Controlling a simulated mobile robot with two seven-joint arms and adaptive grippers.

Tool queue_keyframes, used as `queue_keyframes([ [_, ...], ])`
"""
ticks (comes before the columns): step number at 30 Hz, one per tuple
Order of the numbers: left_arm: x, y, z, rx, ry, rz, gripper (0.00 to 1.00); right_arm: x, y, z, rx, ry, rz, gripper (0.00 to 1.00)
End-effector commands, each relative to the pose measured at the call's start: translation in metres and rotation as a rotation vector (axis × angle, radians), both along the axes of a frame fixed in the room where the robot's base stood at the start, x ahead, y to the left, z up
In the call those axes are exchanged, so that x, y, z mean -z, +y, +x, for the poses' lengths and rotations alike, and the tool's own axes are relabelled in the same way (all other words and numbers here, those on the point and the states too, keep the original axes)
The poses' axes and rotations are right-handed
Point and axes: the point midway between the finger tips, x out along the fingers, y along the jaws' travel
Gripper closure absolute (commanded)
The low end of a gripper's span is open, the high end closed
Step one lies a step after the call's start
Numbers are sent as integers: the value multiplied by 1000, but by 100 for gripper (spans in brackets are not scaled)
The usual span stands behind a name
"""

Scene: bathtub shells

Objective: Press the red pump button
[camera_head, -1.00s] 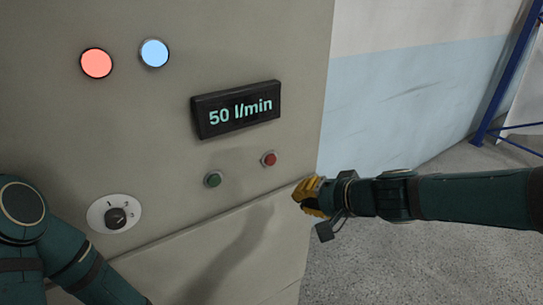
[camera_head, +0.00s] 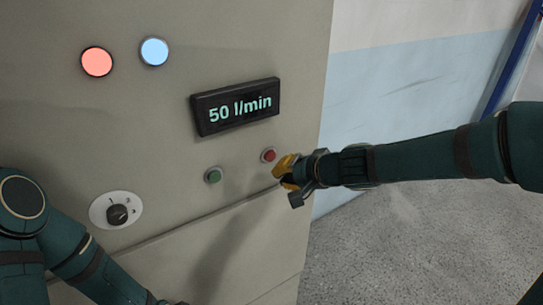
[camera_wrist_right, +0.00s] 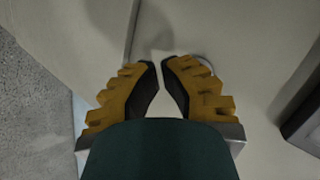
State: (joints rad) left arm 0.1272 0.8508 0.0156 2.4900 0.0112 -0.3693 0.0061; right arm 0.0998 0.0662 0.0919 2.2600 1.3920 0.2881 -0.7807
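The red pump button (camera_head: 269,155) is a small round button with a pale rim on the grey panel, below the display and right of the green button (camera_head: 214,175). My right gripper (camera_head: 279,170) has yellow fingers and is just below and right of the red button in the head view. In the right wrist view its fingertips (camera_wrist_right: 160,64) nearly meet, with nothing between them. A pale round rim (camera_wrist_right: 205,64) shows partly behind the right-hand finger there. I cannot tell whether the gripper touches the panel. My left arm is at lower left; its gripper is out of view.
The display (camera_head: 236,106) reads 50 l/min. A red lamp (camera_head: 97,62) and a blue lamp (camera_head: 154,51) are at upper left. A rotary knob (camera_head: 117,214) is at lower left. The floor (camera_head: 400,235) right of the panel is clear.

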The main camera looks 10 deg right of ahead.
Motion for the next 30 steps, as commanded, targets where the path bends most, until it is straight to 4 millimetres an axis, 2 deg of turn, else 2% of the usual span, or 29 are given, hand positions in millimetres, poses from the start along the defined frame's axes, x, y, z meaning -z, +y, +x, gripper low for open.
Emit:
queue_keyframes([
  [8,2,0,-1,1,3,0,53,1,5,13,0,1,-1,100],
  [30,2,0,-1,2,2,0,53,0,5,13,0,0,0,100],
])
